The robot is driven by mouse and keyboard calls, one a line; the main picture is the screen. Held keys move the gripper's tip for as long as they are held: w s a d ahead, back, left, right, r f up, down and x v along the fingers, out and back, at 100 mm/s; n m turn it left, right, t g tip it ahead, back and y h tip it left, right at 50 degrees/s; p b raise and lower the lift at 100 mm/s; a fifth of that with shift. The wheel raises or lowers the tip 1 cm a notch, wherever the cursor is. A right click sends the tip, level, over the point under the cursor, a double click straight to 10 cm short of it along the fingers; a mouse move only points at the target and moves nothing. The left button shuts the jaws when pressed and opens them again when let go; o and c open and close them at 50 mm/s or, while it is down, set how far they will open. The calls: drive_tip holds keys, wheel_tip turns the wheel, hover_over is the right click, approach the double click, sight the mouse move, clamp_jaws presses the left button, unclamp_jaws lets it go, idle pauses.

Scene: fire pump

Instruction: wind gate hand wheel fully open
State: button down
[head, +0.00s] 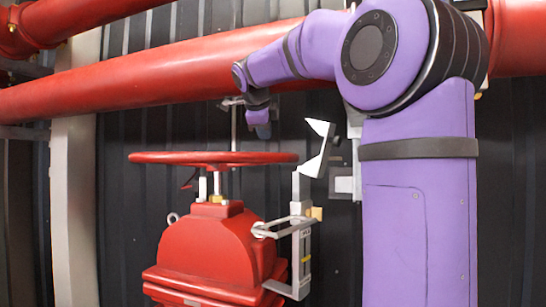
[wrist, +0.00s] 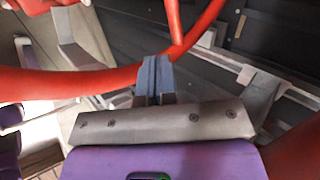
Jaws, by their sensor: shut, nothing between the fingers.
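The red hand wheel (head: 215,158) lies level on top of the red gate valve body (head: 215,245) in the head view. In the wrist view, its rim (wrist: 60,83) curves across from the left to the upper right, with a spoke (wrist: 173,18) meeting it. My gripper (wrist: 155,62) shows as two dark blue-grey fingers pressed together, with nothing between them. The fingertips overlap the rim in the picture near the spoke's joint; I cannot tell if they touch it. In the head view, my purple arm reaches behind the wheel, and the fingers are too small to make out.
A thick red pipe (head: 150,78) runs across above the wheel. A grey bracket with a white angled plate (head: 318,148) stands close to the wheel's right edge. A dark ribbed wall (head: 130,125) is behind. A pale post (head: 74,200) stands at left.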

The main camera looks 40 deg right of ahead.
drive_tip(key=x, duration=1)
drive_tip(key=shift+w+d, duration=0.15)
drive_tip(key=shift+d, duration=0.2)
drive_tip(key=shift+r, duration=0.15)
